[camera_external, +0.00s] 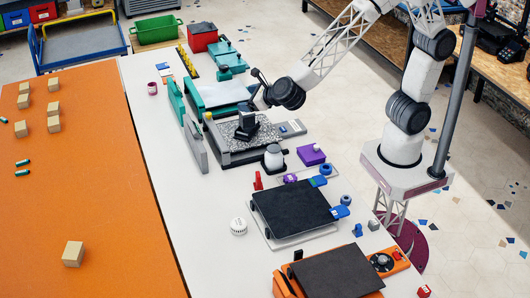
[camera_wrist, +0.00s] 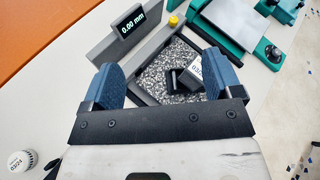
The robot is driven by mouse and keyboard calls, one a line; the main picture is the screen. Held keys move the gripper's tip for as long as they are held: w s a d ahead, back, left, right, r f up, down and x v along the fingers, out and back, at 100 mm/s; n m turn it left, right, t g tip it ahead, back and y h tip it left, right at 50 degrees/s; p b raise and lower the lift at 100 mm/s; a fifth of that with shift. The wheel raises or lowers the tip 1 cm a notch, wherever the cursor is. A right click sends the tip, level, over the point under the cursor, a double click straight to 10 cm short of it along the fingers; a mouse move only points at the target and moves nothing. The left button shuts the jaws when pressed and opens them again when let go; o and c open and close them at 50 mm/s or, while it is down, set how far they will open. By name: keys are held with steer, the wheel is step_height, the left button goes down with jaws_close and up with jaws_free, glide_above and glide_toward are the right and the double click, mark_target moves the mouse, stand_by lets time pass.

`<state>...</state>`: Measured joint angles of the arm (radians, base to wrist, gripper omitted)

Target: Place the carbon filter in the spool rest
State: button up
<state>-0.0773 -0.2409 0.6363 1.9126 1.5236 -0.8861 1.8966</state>
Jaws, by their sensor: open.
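My gripper (camera_external: 258,92) is open above the grey machine with the speckled plate; in the wrist view its two blue fingers (camera_wrist: 163,80) stand wide apart with nothing held. On the speckled plate (camera_external: 226,139) sits a black blocky object (camera_external: 247,122), with a white label showing in the wrist view (camera_wrist: 186,76). It lies beyond the gap, toward the right finger. A small white round canister with a dotted top (camera_external: 238,226) stands on the white table; it shows in the wrist view (camera_wrist: 18,160) at lower left. I cannot tell for certain which is the carbon filter or spool rest.
A grey display panel reading 0.00 mm (camera_wrist: 130,25) stands beside the plate, near a yellow knob (camera_wrist: 173,20). The white table (camera_external: 190,210) has bare room at left.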

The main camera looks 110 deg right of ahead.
steer(key=s+a+r+n+t+y, duration=0.2)
steer(key=s+a+r+n+y, duration=0.35)
steer(key=n, duration=0.65)
steer(key=s+a+r+n+t+y, duration=0.1)
steer(key=s+a+r+n+y, duration=0.4)
steer(key=n, duration=0.8)
steer(key=s+f+n+g, duration=0.2)
steer(key=s+n, duration=0.4)
steer(key=s, duration=0.3)
steer(key=s+d+f+n+g, duration=0.1)
steer(key=s+n+g, duration=0.2)
steer(key=s+n, duration=0.3)
steer(key=s+d+f+n+g, duration=0.1)
steer(key=s+n, duration=0.4)
steer(key=s, duration=0.8)
steer(key=shift+s+d+f+n+g, duration=0.25)
steer(key=shift+f+n+g, duration=0.15)
steer(key=shift+f+g, duration=0.65)
